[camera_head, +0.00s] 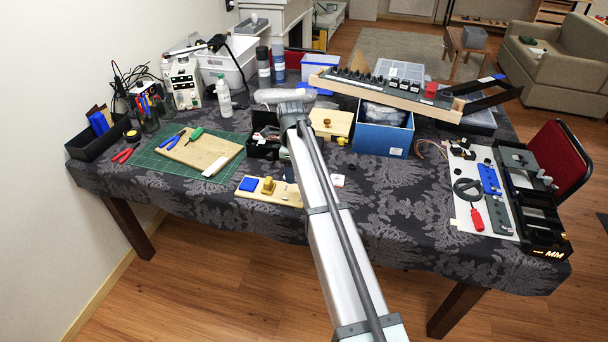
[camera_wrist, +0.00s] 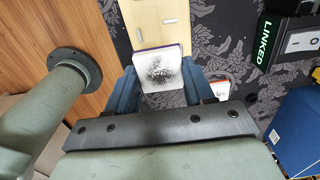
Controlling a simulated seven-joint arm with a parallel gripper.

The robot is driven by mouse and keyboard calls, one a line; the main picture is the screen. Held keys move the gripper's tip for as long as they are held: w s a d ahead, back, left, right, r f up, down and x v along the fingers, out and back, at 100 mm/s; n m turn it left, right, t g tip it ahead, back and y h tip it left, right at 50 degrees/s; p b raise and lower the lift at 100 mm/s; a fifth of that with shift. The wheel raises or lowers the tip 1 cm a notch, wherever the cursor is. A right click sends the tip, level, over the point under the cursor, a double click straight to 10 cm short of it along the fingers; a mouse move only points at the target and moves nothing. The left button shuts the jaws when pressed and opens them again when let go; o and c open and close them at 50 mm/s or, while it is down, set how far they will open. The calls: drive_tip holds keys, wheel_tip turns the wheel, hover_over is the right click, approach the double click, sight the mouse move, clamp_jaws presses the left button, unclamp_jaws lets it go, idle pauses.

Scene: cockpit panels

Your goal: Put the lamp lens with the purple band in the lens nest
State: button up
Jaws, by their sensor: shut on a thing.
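In the wrist view my gripper (camera_wrist: 160,80) is shut on a square, pale lamp lens (camera_wrist: 160,66) with dark speckles on its face. A thin purple band shows along its far edge. The lens lies between the two blue fingers, in front of a pale wooden board (camera_wrist: 152,22) with small grey pieces on it. I cannot tell whether the lens touches the board. In the head view my own arm hides the gripper and the lens. The lens nest cannot be made out for certain in either view.
A wooden board (camera_head: 285,196) with a blue square and a yellow knob lies at the table's front edge. A small white and red piece (camera_wrist: 219,88) lies beyond the right finger.

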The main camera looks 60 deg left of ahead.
drive_tip(key=shift+a+f, duration=0.1)
drive_tip(key=shift+f, duration=3.15)
drive_tip(key=shift+f, duration=0.2)
drive_tip(key=o, duration=1.1)
drive_tip(key=shift+o, duration=0.5)
drive_tip(key=shift+o, duration=1.3)
drive_tip(key=shift+r, duration=0.15)
drive_tip(key=shift+r, duration=3.35)
